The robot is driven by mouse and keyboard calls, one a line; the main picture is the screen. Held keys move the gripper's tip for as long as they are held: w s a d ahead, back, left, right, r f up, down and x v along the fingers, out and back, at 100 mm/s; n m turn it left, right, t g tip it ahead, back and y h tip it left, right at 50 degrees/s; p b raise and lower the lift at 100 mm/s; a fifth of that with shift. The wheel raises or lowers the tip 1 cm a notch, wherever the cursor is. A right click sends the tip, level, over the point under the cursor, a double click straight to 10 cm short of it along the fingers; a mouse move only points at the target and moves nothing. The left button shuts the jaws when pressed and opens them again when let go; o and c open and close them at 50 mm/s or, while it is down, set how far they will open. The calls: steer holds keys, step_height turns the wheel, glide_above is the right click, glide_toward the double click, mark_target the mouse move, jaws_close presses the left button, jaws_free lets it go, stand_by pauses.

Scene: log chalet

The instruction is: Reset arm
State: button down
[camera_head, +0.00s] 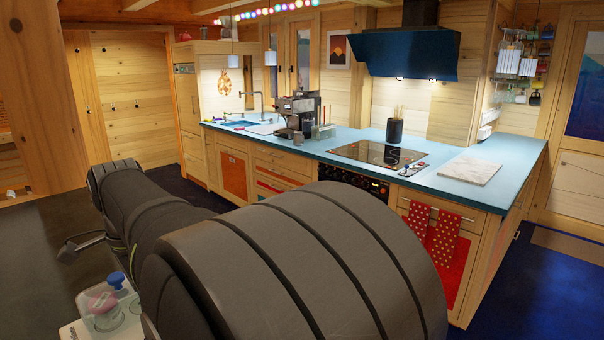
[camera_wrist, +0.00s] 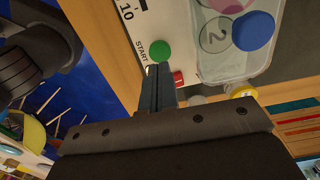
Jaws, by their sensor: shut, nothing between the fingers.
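My arm (camera_head: 290,260) fills the foreground of the head view, stretching from the lower right toward the left. In the wrist view my gripper (camera_wrist: 158,72) has its two dark fingers together with nothing between them. The fingertips lie in front of a white printed board (camera_wrist: 155,15) marked START and 10. A green round piece (camera_wrist: 161,50) and a small red piece (camera_wrist: 178,78) show close beside the fingertips in the picture. I cannot tell how far the fingers are from them. The gripper's fingers cannot be made out in the head view.
A clear tray (camera_wrist: 215,65) with a blue round piece (camera_wrist: 254,31) lies right of the fingers. A yellow piece (camera_wrist: 241,90) is nearby. A kitchen counter (camera_head: 360,145) with a coffee machine (camera_head: 295,112) and hob (camera_head: 378,155) stands beyond my arm. Dark floor shows at right.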

steer(key=shift+f, duration=2)
